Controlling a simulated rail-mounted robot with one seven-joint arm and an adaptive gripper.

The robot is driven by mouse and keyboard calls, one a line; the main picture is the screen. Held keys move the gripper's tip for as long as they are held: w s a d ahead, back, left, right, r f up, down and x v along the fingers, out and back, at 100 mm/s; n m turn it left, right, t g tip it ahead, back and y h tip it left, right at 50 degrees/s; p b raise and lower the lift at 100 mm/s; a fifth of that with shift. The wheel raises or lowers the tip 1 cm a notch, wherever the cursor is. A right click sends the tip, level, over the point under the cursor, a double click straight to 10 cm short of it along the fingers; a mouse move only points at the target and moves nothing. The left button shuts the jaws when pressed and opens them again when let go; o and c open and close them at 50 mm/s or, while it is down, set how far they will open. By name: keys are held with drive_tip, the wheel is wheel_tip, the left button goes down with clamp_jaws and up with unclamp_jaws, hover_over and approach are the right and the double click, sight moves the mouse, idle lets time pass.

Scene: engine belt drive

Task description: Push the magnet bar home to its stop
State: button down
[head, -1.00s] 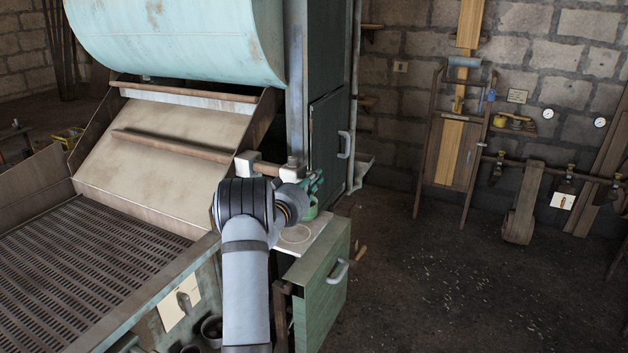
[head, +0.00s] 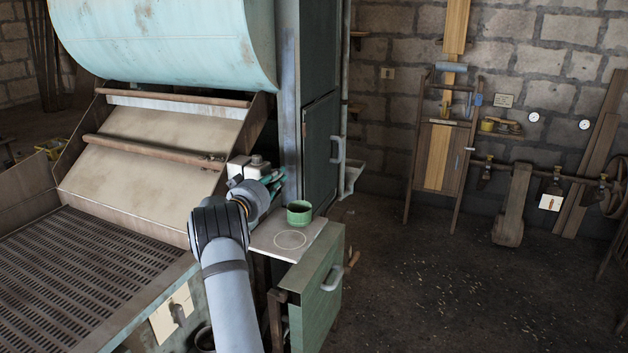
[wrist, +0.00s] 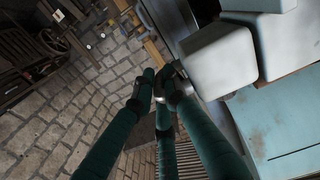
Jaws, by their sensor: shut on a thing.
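The magnet bar (head: 145,149) is a rusty brown rod lying across the cream sloped chute plate (head: 125,185) in the head view. Its right part runs toward a pale block (head: 240,170) at the chute's right side. My gripper (head: 272,183), with green fingers, is just right of that block. In the wrist view my fingers (wrist: 160,88) are closed together around a small metallic end piece (wrist: 177,93), mostly hidden by them. It appears to be the bar's outer end. The pale blocks (wrist: 215,62) stand close beside the fingers there. The bar's stop cannot be made out.
A green cup (head: 299,213) stands on a pale shelf (head: 272,238) marked with a ring, right beside my gripper. An open green drawer or door (head: 318,290) is below. The tall dark cabinet (head: 320,150) rises behind. The floor to the right is clear.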

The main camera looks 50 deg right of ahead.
drive_tip(key=shift+w+a, duration=0.15)
drive_tip(key=c, duration=2)
unclamp_jaws()
drive_tip(key=shift+w, duration=0.1)
drive_tip(key=shift+c, duration=0.2)
drive_tip(key=shift+a, duration=0.15)
drive_tip(key=v, duration=1.1)
drive_tip(key=shift+s+a, duration=0.3)
drive_tip(key=shift+s, duration=0.05)
drive_tip(key=shift+d, duration=0.15)
drive_tip(key=x, duration=1.2)
drive_tip(key=shift+s+d, duration=0.15)
drive_tip(key=shift+d, duration=0.1)
drive_tip(key=shift+s+a, duration=0.1)
drive_tip(key=shift+a, duration=0.05)
